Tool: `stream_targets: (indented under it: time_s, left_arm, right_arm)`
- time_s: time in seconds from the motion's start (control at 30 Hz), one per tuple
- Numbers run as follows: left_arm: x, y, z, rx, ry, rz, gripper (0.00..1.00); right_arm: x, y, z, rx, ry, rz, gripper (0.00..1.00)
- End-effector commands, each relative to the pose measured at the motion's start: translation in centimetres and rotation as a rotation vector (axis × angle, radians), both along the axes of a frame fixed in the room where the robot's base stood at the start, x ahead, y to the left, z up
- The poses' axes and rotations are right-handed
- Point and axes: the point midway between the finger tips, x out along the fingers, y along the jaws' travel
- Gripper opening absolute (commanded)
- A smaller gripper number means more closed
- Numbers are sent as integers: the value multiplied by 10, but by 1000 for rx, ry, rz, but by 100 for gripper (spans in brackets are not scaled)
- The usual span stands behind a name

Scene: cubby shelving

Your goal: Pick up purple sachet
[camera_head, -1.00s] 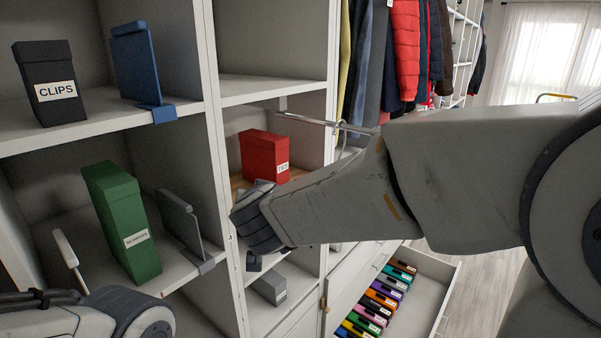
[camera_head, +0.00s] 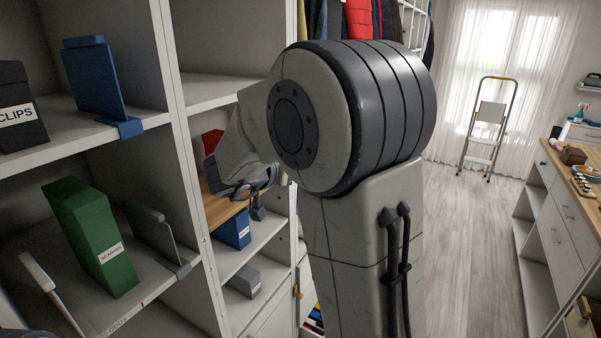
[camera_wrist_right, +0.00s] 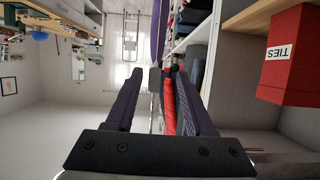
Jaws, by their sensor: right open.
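A narrow purple thing (camera_wrist_right: 158,30), probably the sachet seen edge-on, shows at the top of the right wrist view, which is upside down. It lies beyond my right gripper (camera_wrist_right: 164,72), lined up between the two fingers and apart from them as far as I can see. The right gripper is open with nothing between its fingers. In the head view the right gripper (camera_head: 257,203) is by the middle shelf opening, partly hidden by my arm. The sachet is not visible there. My left gripper is out of view.
A red TIES box (camera_wrist_right: 291,58) stands beside the right gripper on a wooden shelf. Hanging clothes (camera_wrist_right: 170,105) show beyond the fingers. A blue box (camera_head: 234,230) and a grey box (camera_head: 245,281) sit on lower shelves. A green box (camera_head: 93,237) stands left. Floor at right is open.

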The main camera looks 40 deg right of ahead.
Motion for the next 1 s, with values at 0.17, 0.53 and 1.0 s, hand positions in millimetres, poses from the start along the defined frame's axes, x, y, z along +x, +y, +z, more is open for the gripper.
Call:
stream_targets:
  time_s: [0.17, 0.53, 1.0]
  left_arm:
    - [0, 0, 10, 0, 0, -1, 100]
    - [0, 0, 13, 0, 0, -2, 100]
    - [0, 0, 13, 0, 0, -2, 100]
  right_arm:
    - [3, -23, -3, 0, 3, -3, 54]
    - [14, -48, -15, 0, -1, 4, 54]
    - [14, -48, -14, 0, -1, 3, 0]
